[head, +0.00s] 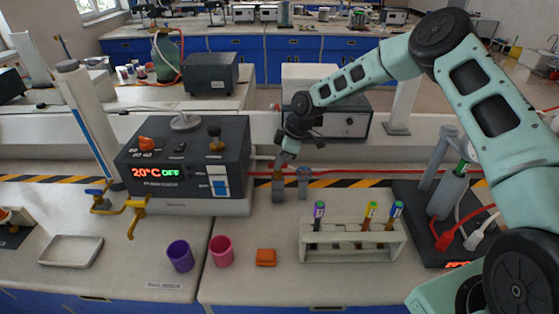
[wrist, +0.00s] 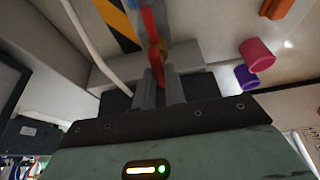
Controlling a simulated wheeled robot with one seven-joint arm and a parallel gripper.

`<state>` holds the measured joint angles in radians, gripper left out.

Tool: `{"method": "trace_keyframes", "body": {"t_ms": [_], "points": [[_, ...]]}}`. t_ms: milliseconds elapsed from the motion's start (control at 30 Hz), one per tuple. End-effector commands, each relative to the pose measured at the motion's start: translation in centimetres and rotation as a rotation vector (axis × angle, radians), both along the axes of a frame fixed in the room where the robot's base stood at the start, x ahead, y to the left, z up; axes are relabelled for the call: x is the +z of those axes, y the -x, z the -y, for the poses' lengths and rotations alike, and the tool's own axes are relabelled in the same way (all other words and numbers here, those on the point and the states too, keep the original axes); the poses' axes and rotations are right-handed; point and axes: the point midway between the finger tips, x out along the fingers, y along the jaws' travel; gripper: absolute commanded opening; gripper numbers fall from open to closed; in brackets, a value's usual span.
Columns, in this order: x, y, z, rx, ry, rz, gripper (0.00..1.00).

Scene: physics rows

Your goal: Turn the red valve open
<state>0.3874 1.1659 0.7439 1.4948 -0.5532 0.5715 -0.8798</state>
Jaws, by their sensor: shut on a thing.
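My gripper (head: 283,160) reaches down at the back of the bench, over a short upright fitting (head: 278,184) beside the control box. In the wrist view my gripper (wrist: 161,80) has its two fingers close together at the red valve (wrist: 151,28). It is shut on the valve's red handle, with an orange-yellow part showing just beyond the fingertips. In the head view the gripper mostly hides the handle, and its turn angle cannot be told.
A heater box (head: 185,165) stands left of my gripper, and a second grey post (head: 303,183) close on its right. In front are a purple cup (head: 180,256), a pink cup (head: 221,251), an orange block (head: 266,257) and a tube rack (head: 352,242). Free bench lies between.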

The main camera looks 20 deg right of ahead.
Motion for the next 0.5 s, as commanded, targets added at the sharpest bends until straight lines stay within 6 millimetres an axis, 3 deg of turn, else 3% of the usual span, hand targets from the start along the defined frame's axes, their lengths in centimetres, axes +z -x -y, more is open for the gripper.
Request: {"method": "trace_keyframes", "body": {"t_ms": [267, 300, 367, 500], "points": [[-0.11, 0.07, 0.12, 0.002, 0.004, -0.001, 0.0], [-0.11, 0.07, 0.12, 0.002, 0.004, -0.001, 0.17], [-0.11, 0.07, 0.12, 0.002, 0.004, -0.001, 0.34], [-0.08, 0.05, 0.09, 0.001, 0.003, -0.001, 0.34]]}}
